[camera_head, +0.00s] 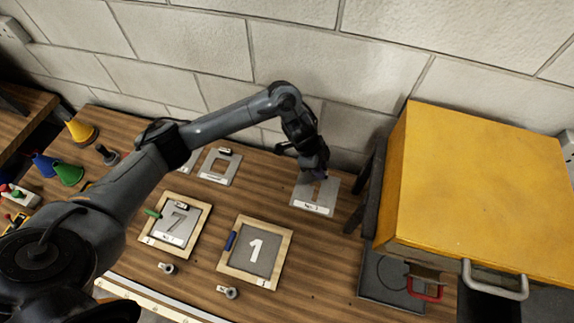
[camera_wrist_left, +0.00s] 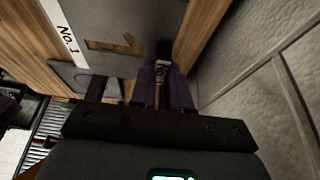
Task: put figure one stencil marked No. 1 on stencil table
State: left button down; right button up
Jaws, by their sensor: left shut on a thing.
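The grey stencil with a figure-one cut-out and a white "No. 1" label (camera_head: 312,207) is at the back of the wooden table, left of the yellow box. In the left wrist view the stencil (camera_wrist_left: 110,18) shows its label and part of the cut-out. My left gripper (camera_head: 316,168), with purple fingertips (camera_wrist_left: 163,88), is shut on the stencil's back edge at a small black grip. I cannot tell whether the stencil touches the wooden table top (camera_head: 190,278). My right gripper is not in view.
A wood-framed grey panel with a white 1 (camera_head: 282,235) and another frame holding a 7 stencil (camera_head: 205,232) lie in front. Another stencil (camera_head: 232,172) lies at back left. A yellow box (camera_head: 490,180) stands right, and coloured funnels (camera_head: 82,132) far left. A block wall closes the back.

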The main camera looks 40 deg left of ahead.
pick_arm(q)
jog(key=a+f, duration=0.1)
jog(key=a, duration=0.2)
jog(key=a+f, duration=0.2)
jog(key=a, duration=0.1)
jog(key=a+f, duration=0.2)
jog(key=a, duration=0.1)
jog(key=shift+a+f, duration=0.2)
jog(key=shift+f, duration=1.95)
jog(key=shift+a+f, duration=0.1)
jog(key=shift+f, duration=0.05)
jog(key=shift+f, duration=0.1)
jog(key=c, duration=1.1)
grip_release()
